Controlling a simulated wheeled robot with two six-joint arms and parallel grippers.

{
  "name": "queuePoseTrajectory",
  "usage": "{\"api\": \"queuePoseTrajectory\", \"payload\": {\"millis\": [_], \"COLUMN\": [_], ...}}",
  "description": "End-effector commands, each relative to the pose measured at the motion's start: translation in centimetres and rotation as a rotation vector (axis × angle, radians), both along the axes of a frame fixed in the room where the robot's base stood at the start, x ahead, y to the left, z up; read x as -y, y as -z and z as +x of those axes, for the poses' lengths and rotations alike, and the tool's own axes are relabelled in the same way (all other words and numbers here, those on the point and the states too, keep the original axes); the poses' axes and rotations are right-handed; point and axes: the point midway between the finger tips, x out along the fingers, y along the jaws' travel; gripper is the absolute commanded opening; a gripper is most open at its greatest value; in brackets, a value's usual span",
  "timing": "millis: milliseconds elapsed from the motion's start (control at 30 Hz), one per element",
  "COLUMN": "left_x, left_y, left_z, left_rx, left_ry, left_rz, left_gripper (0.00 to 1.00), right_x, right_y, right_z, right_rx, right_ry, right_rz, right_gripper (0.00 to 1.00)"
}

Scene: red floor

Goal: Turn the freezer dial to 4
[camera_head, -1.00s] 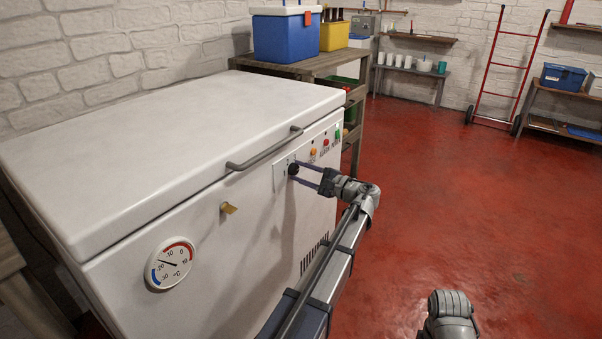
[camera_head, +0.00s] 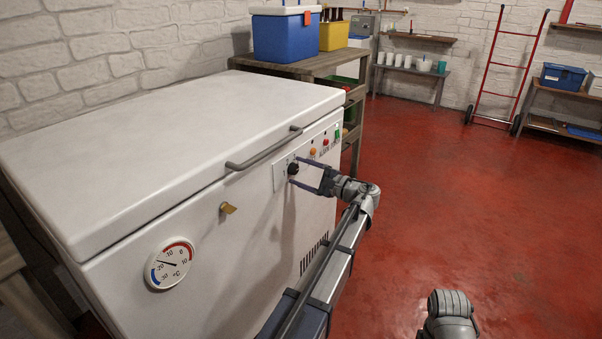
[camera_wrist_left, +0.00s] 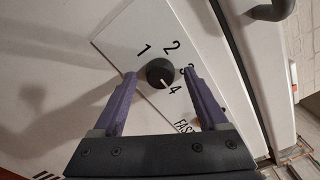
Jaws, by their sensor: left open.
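The freezer (camera_head: 225,250) is a white chest with its lid down. Its black dial (camera_head: 293,169) sits on a pale plate on the front, and also shows in the left wrist view (camera_wrist_left: 160,72). The plate is printed 1, 2, 3, 4 and FAST, with the 3 partly hidden by a finger. The dial's white pointer mark points down and slightly right, toward the 4. My left gripper (camera_head: 299,171) is open, with its purple fingers (camera_wrist_left: 160,74) on either side of the dial and gaps between them and it. My right gripper is out of view.
A grey handle (camera_head: 264,150) juts from the lid's front edge above the dial. Small lamps and a green switch (camera_head: 337,138) are right of the dial. A round thermometer (camera_head: 169,264) and brass lock (camera_head: 228,208) are to its left. The red floor at right is clear.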

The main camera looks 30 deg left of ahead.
Motion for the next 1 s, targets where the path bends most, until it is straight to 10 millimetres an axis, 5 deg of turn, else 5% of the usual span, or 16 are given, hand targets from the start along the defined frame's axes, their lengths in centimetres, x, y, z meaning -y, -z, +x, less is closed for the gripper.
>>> {"api": "queuePoseTrajectory", "payload": {"millis": [233,700,1000], "left_x": [0.6,7.1,7.8], "left_y": [0.0,0.0,0.0], "left_z": [0.0,-0.5,-0.6], "left_rx": [0.0,0.0,0.0], "left_ry": [0.001,0.001,0.0], "left_rz": [0.0,0.0,0.0], "left_gripper": [0.76,0.76,0.76], "right_x": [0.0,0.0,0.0], "right_y": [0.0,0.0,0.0], "right_z": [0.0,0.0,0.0], "right_rx": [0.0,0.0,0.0], "right_ry": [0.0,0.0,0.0], "right_rz": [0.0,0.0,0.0], "right_gripper": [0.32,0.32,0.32]}}
